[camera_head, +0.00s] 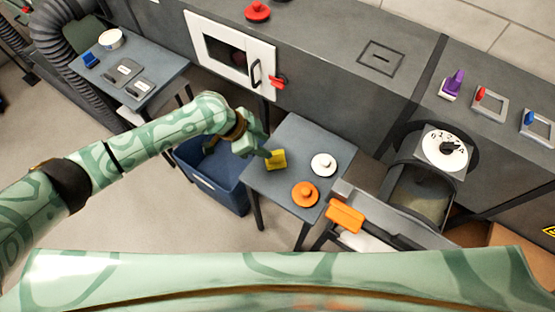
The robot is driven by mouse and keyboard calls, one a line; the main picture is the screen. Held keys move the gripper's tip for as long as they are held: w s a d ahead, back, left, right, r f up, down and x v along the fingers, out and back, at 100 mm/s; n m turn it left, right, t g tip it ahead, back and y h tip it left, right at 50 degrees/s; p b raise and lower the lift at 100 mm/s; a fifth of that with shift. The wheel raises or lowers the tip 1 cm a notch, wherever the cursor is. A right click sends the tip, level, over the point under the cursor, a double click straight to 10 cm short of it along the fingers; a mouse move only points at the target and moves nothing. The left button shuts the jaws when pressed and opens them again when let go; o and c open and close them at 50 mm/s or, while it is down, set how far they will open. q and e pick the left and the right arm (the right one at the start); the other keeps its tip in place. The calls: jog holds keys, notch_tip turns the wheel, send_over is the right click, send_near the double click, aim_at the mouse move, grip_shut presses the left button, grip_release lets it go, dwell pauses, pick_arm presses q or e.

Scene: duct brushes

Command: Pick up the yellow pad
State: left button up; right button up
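The yellow pad (277,160) lies near the left edge of the small grey table (282,184). My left gripper (265,154) reaches in from the left, with its fingers beside the pad's left side. The fingers overlap the pad's edge in the picture, and I cannot tell if they touch it or how far apart they are. My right gripper is not in view.
An orange knobbed disc (305,194) and a white knobbed disc (323,164) stand right of the pad. A blue bin (215,178) stands under my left forearm. A machine with an orange handle (345,216) is close to the table's right.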

aim_at(275, 152)
pick_arm(q)
jog(key=x, duration=0.3)
jog(key=shift+d+f+b, duration=0.1)
jog(key=shift+f+b, duration=0.2)
jog(key=shift+b, duration=0.1)
jog(key=b+x, duration=0.2)
jog(key=x, duration=0.3)
jog(key=shift+f, duration=0.1)
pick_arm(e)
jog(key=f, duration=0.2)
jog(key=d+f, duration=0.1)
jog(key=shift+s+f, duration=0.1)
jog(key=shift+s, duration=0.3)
pick_arm(q)
grip_shut()
